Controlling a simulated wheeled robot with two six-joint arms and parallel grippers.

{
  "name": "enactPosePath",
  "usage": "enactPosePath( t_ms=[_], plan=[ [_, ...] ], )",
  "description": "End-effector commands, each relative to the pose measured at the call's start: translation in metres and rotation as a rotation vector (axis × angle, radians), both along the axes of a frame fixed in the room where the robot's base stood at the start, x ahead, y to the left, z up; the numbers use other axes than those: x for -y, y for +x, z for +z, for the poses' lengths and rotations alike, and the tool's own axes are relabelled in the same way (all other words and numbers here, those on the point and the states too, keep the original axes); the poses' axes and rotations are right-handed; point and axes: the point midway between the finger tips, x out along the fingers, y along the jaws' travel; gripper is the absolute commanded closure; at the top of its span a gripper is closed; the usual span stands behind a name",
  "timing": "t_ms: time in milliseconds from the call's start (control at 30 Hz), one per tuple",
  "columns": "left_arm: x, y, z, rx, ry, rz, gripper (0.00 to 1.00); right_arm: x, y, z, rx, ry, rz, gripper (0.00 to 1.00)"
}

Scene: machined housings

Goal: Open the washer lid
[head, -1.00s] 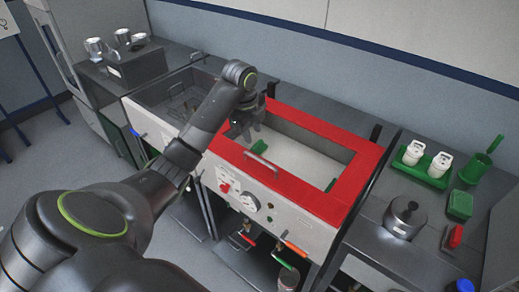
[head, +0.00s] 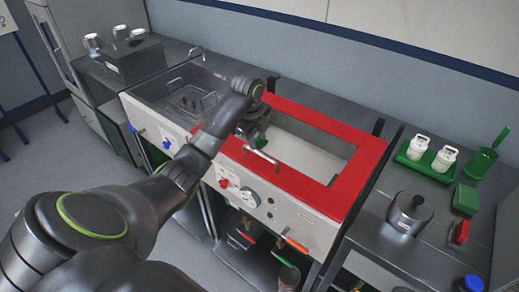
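The washer (head: 290,214) is a grey-white cabinet in the middle of the head view, with knobs on its front. Its lid (head: 290,180) is a red frame around a pale, see-through-looking middle. The lid lies flat on the washer and looks closed. A silver bar handle (head: 262,157) sits near the lid's front edge. My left gripper (head: 257,142) points down over the front left part of the lid, right by the handle. Its fingers are small and partly hidden by the wrist, so I cannot tell whether they touch or hold the handle. My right gripper is out of view.
An open sink-like basin (head: 190,98) with a wire basket adjoins the washer on the left. A green rack (head: 426,162) with white bottles, a green box (head: 465,198) and a metal pot (head: 408,214) stand on the right counter. A wall runs behind.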

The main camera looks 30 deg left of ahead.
Motion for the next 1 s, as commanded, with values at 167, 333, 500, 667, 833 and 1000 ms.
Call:
enactPosePath(
  t_ms=[167,333,500,667,833,1000],
  plan=[
    [0.001,0.006,-0.034,-0.004,-0.001,0.001,0.66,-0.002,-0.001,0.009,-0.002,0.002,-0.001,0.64],
    [0.001,0.010,-0.053,-0.002,0.000,0.001,0.66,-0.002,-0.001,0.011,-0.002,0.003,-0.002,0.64],
    [0.001,0.011,-0.061,-0.001,0.001,0.000,0.66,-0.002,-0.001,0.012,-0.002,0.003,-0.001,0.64],
    [0.001,0.012,-0.062,0.000,0.001,0.000,0.66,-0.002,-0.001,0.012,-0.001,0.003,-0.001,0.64],
    [0.001,0.012,-0.062,0.000,0.001,0.000,0.77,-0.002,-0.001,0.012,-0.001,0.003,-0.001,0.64],
    [0.001,0.012,-0.061,0.000,0.001,0.000,0.99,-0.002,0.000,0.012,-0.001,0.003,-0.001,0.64]
  ],
)
